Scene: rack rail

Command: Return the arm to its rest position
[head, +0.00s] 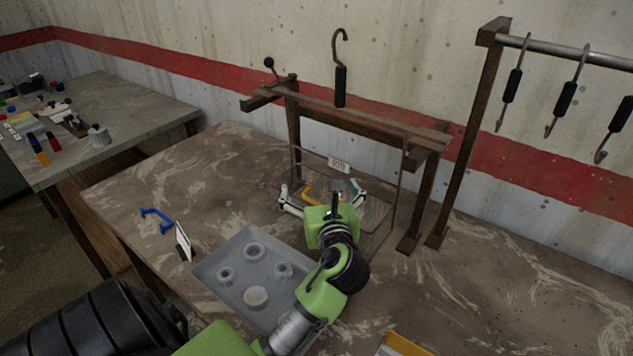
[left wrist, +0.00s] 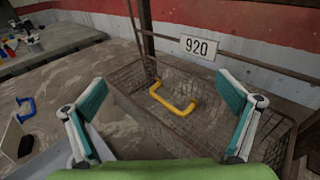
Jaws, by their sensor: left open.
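My left gripper (head: 322,190) is at the wire basket (head: 378,238) under the wooden rail frame. Its two teal-padded fingers stand wide apart in the left wrist view (left wrist: 163,84), with nothing between the pads. A yellow U-shaped handle (left wrist: 175,101) lies in the basket, beyond and between the fingers, apart from both. In the head view my gripper partly hides the handle (head: 308,196). My right gripper is not in view.
A grey tray (head: 215,268) with several round pieces lies beside my left arm. A blue handle (head: 157,219) and a small standing card (head: 184,242) are to its left. Black-handled hooks (head: 513,85) hang from a metal bar at right. The table's right side is mostly clear.

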